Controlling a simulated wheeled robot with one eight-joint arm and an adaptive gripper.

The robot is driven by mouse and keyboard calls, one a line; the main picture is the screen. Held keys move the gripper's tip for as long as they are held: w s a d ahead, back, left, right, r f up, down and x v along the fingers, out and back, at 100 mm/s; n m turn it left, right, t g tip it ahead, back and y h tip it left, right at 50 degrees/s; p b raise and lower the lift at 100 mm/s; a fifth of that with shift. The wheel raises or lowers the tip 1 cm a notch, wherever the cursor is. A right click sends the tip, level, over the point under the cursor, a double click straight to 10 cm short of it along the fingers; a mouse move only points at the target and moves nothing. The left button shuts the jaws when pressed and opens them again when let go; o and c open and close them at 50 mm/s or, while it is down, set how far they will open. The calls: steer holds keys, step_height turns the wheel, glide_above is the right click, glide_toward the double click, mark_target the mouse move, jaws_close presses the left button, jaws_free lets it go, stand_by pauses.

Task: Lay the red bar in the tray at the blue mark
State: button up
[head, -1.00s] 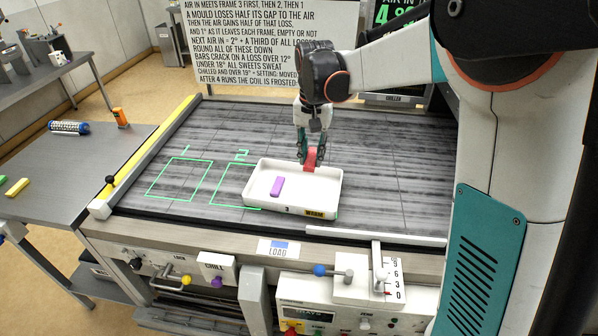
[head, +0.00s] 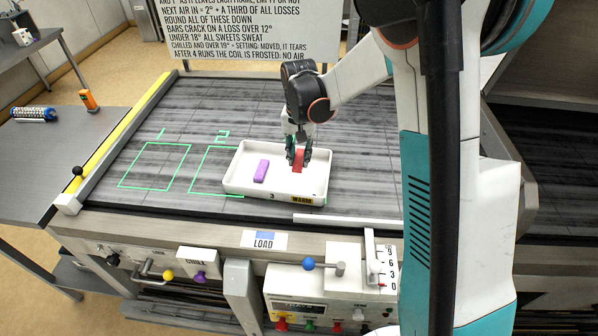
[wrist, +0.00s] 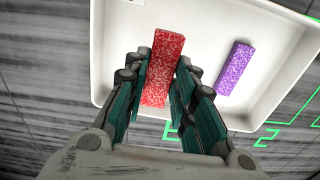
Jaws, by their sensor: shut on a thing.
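The red bar (head: 297,162) is between the fingers of my gripper (head: 298,156), which is shut on it. The speckled bar also shows between the fingers in the wrist view (wrist: 163,68). It is inside the outline of the white tray (head: 245,188), right of the purple bar (head: 261,171). I cannot tell whether it touches the tray floor. The tray stands on the dark belt, behind the LOAD plate with the blue mark (head: 265,235). The tray's front wall reads 3 and WARM.
Green outlines 1 (head: 155,166) and 2 (head: 208,168) lie on the belt left of the tray; the tray overlaps outline 2. A white rail (head: 345,220) runs along the right front edge. A yellow strip (head: 125,128) bounds the left side.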

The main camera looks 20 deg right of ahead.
mark_target(299, 177)
steer(key=shift+f+b, duration=0.45)
steer(key=shift+f, duration=2.65)
steer(key=shift+f, duration=0.15)
steer(key=o, duration=1.1)
steer(key=shift+c, duration=0.2)
